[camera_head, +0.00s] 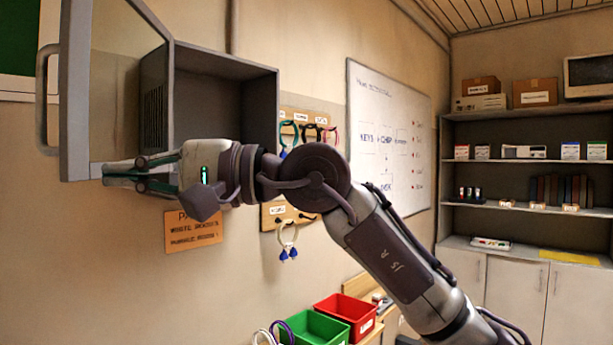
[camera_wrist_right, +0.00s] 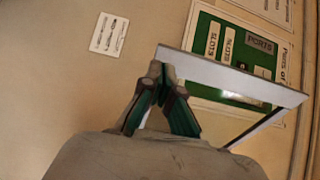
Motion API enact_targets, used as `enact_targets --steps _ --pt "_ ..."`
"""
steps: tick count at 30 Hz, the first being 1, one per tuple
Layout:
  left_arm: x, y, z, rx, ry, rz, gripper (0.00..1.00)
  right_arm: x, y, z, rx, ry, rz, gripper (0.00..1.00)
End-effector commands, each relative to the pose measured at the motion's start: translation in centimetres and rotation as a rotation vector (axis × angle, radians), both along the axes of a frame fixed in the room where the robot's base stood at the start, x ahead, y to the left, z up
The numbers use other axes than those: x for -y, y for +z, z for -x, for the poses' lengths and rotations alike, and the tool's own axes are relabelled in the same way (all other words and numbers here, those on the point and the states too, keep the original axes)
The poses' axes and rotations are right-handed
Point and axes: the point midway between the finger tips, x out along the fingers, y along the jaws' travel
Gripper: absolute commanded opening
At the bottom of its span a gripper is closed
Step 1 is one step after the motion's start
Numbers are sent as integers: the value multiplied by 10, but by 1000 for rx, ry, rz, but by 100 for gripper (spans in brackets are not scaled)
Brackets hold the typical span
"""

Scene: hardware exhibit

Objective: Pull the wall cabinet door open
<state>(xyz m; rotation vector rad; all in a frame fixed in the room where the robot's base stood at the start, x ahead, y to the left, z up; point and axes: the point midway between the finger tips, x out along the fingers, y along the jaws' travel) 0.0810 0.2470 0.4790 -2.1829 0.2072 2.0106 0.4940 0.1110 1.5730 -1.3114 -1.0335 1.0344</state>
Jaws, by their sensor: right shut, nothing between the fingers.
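The wall cabinet (camera_head: 262,105) hangs on the wall at the upper left of the head view. Its door (camera_head: 76,100), a grey frame around a clear pane, stands swung wide open to the left, with the inside of the cabinet exposed. The door handle (camera_head: 42,100) is on the far left edge of the door. My right gripper (camera_head: 104,173) is shut and empty at the door's lower edge. In the right wrist view the fingertips (camera_wrist_right: 160,68) are beside the grey door frame (camera_wrist_right: 235,76); I cannot tell whether they touch it. My left gripper is not in view.
A key board (camera_head: 308,115) with hanging keys and a whiteboard (camera_head: 390,137) are on the wall to the right. An orange sign (camera_head: 193,232) is below the cabinet. Green (camera_head: 315,328) and red (camera_head: 346,314) bins stand low down. Shelves (camera_head: 530,130) fill the far right.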

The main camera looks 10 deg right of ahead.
Motion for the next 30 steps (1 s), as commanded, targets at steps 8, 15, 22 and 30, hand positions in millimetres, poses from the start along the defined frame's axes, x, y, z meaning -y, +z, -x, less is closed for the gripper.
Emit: enact_targets --steps 8,15,22,30 --pt "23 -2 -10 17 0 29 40 -25 0 1 1 1 0 0" --pt "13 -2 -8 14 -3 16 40 -28 0 1 1 0 0 0" --pt "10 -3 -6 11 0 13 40 -28 0 1 0 0 0 0" --pt "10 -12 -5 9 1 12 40 -18 -3 6 0 1 -2 0"
